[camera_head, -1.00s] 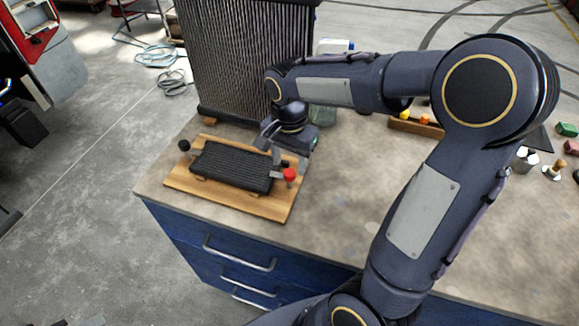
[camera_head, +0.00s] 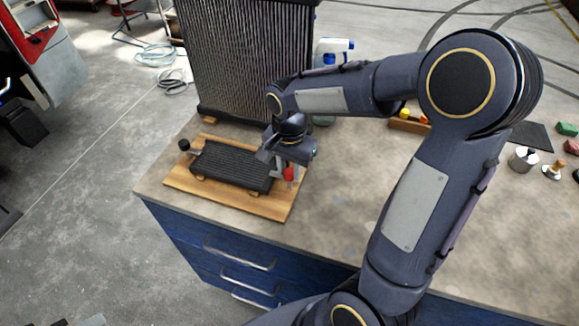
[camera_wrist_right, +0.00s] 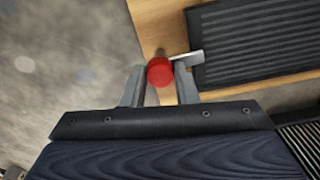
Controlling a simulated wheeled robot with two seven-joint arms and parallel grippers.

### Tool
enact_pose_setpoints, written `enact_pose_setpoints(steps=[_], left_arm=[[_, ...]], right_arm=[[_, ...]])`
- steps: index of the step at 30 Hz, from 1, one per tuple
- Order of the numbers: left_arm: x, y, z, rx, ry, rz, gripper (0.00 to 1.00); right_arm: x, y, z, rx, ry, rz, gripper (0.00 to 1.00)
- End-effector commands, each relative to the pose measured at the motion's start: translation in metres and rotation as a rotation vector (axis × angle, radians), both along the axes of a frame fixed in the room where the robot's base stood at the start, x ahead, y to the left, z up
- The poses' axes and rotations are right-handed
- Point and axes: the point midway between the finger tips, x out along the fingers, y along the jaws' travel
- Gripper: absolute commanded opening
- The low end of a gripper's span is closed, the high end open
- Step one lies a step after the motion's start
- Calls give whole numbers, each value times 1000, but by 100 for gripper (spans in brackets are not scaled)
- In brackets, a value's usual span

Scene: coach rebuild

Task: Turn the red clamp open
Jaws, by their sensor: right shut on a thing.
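The red clamp (camera_head: 289,174) sits at the right end of the black finned block (camera_head: 232,167), on a wooden board (camera_head: 265,207). My right gripper (camera_head: 276,168) has come down at the clamp from above and behind. In the right wrist view the red knob (camera_wrist_right: 160,71) lies between the two fingers of the right gripper (camera_wrist_right: 160,88), which are shut on it. A metal arm of the clamp reaches from the knob over the block's edge. A black-knobbed clamp (camera_head: 184,146) sits at the block's left end. My left gripper is not in view.
A tall finned radiator (camera_head: 245,60) stands right behind the board. A spray bottle (camera_head: 333,50) stands beside it. A wooden tray (camera_head: 408,124) and small items lie on the right. The bench middle is clear.

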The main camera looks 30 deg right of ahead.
Motion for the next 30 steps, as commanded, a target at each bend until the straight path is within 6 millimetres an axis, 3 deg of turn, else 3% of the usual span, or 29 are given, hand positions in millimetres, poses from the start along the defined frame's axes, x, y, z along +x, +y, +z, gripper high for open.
enact_pose_setpoints(steps=[11,30], left_arm=[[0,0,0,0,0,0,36],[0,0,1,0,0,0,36]], right_arm=[[0,0,0,0,0,117,4],[0,-1,1,0,0,696,4]])
